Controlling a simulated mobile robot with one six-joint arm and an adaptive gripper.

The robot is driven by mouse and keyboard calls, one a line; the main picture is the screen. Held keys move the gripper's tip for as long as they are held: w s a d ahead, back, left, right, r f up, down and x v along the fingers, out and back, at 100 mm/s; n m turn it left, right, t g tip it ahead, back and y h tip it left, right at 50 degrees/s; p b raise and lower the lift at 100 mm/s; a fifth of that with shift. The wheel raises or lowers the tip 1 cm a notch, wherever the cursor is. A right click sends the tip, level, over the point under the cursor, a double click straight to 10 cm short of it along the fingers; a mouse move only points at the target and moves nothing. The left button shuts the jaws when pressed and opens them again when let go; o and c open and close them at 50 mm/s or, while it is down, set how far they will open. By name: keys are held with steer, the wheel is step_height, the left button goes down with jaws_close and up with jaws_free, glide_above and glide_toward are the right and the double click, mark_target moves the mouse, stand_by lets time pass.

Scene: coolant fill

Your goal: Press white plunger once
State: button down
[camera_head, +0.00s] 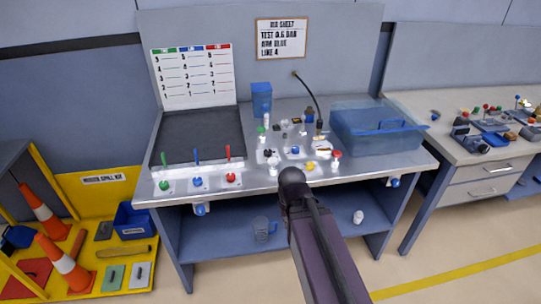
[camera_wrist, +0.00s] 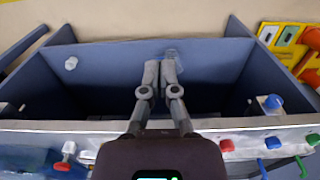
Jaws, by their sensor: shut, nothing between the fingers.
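Small coloured plungers and knobs stand on the metal bench top (camera_head: 349,174), including a yellow one (camera_head: 310,165) and a red one (camera_head: 336,155). A pale shape (camera_head: 322,146) sits among them, but I cannot tell which part is the white plunger. My gripper (camera_wrist: 160,66) is shut and empty in the wrist view. Its fingers point towards the open lower shelf (camera_wrist: 110,65), in front of the bench's front edge (camera_wrist: 45,126). In the head view my arm hides the fingers.
Levers in green (camera_head: 163,159), blue (camera_head: 196,155) and red (camera_head: 228,153) stand at the front left. A clear blue tub (camera_head: 378,127) sits at the right. A beaker (camera_head: 264,229) and a white item (camera_head: 358,216) stand on the lower shelf.

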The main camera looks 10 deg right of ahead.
steer(key=shift+w+d, duration=0.1)
steer(key=shift+d, duration=0.05)
steer(key=w+r+t+p, duration=0.1)
steer(key=w+r+p, duration=0.7)
steer(key=w, duration=0.5)
steer(key=w+r+t+p, duration=0.2)
steer(key=w+r+p, duration=0.7)
steer(key=w, duration=0.4)
steer(key=shift+d+r, duration=0.2)
steer(key=shift+r, duration=0.25)
steer(key=shift+f, duration=0.2)
steer(key=b, duration=1)
glide_above(273, 160)
steer(key=f, duration=0.9)
steer(key=shift+s+f, duration=0.2)
steer(key=shift+f, duration=0.2)
steer(key=shift+f+b, duration=1.7)
steer(key=shift+f, duration=0.15)
